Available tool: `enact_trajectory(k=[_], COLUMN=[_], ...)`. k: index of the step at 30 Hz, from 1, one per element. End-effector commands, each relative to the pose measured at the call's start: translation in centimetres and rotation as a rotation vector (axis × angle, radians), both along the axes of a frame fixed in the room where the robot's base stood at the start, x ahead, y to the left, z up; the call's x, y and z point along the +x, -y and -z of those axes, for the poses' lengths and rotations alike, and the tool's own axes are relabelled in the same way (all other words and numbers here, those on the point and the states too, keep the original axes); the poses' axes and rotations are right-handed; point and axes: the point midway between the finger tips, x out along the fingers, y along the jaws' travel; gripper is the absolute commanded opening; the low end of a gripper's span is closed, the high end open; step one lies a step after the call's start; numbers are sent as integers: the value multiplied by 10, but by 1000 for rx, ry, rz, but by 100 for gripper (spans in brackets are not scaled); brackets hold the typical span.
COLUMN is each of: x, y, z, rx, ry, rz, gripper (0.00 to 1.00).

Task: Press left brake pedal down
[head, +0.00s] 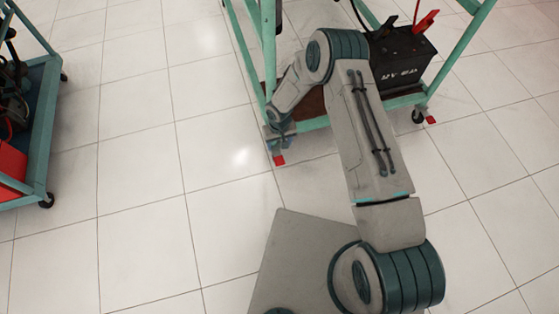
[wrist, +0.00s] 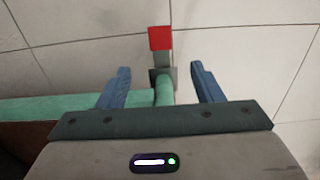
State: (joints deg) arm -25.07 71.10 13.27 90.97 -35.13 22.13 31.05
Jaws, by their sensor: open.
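The left brake pedal is a small red tab on the caster at the cart's near left corner. It shows in the head view (head: 279,160) just below my gripper (head: 281,142), and in the wrist view (wrist: 160,39) beyond the fingertips. In the wrist view my gripper (wrist: 160,76) is open, its two blue fingers apart and nothing held. The pedal lies ahead of the gap between them, with no contact visible. The grey caster bracket (wrist: 162,78) and the green cart leg show between the fingers. The caster's wheel is mostly hidden by my gripper in the head view.
The green cart frame (head: 471,50) carries a black battery (head: 402,70) with red and black clamps. Its right caster has another red pedal (head: 431,119). A second green cart (head: 45,125) stands at the left. The tiled floor (head: 140,150) between the carts is clear.

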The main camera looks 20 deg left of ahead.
Motion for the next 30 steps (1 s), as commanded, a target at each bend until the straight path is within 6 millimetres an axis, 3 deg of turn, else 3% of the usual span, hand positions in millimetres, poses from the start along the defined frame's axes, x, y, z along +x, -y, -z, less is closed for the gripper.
enact_trajectory(k=[16,22,30], x=[0,0,0], y=[0,0,0], z=[108,127,129], rx=[0,1,1], ry=[0,1,1], rz=[1,0,0], gripper=[60,60,60])
